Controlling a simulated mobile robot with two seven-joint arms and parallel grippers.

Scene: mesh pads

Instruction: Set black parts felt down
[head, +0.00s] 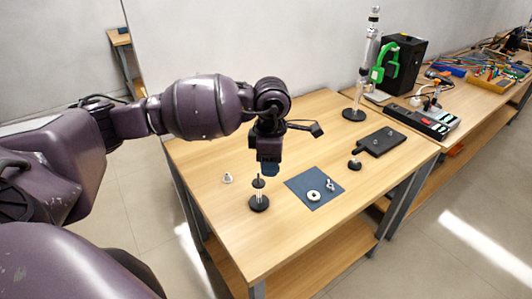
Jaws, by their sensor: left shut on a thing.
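My left gripper (268,166) points straight down above the left part of the table. It is shut on a small dark piece, which I take to be the black parts felt; the fingers hide most of it, so its shape and edges are unclear. Just below and slightly left stands a small post with a black disc (258,182) on top and a round black base (259,204). I cannot tell whether the held piece touches it. A flat dark blue mat (303,184) lies to the right, carrying a pale ring and a small metal part. My right gripper is not in view.
The wooden table (225,135) has free room behind the mat and at its front. A small metal part (228,178) stands at left. A black handled board (380,142), a black-based knob (355,164) and a tall stand (354,114) with green clamp are at right.

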